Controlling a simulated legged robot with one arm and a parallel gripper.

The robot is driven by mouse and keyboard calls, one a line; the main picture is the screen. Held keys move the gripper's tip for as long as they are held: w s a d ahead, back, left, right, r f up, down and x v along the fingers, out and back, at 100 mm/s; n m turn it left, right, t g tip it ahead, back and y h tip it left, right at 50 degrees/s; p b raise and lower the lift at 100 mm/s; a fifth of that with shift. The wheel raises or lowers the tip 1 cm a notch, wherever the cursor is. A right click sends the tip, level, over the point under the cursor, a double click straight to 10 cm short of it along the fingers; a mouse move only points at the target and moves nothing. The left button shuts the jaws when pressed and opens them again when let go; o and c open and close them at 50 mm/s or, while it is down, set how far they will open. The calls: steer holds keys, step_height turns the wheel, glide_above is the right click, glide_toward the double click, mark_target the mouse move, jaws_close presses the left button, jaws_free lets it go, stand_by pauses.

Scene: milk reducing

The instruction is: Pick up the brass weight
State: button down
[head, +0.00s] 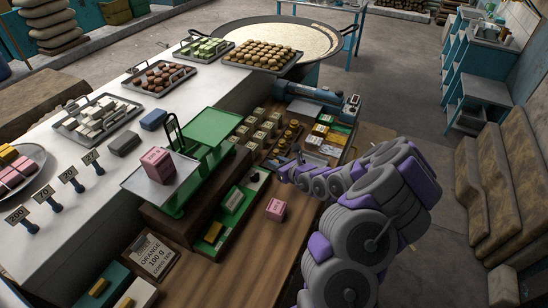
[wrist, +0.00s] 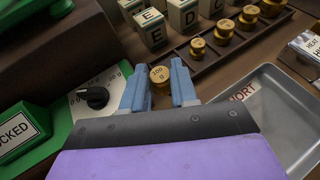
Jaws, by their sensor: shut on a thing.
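A small round brass weight (wrist: 159,74) with a number on its top sits between the two blue fingers of my gripper (wrist: 160,88) in the wrist view. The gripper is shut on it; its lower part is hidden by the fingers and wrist. In the head view my gripper (head: 284,166) is low over the wooden counter, near the row of brass weights, and the held weight is too small to make out. Several other brass weights (wrist: 220,32) stand in a dark rack just beyond the gripper in the wrist view.
A green panel with a black knob (wrist: 94,97) is left of the gripper, a grey metal tray (wrist: 272,105) right. A green balance scale (head: 211,132) holds a pink block (head: 157,163); another pink block (head: 275,208) lies on the counter (head: 240,260).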

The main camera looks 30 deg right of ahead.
steer(key=shift+s+a+r+p, duration=0.2)
steer(key=shift+s+p, duration=0.1)
steer(key=shift+s, duration=1.45)
steer(key=shift+s+a+r+p, duration=0.15)
steer(key=shift+s+p, duration=0.15)
steer(key=shift+s, duration=1.5)
steer(key=shift+s+a+r+p, duration=0.2)
steer(key=shift+s+p, duration=0.1)
steer(key=shift+s, duration=1.45)
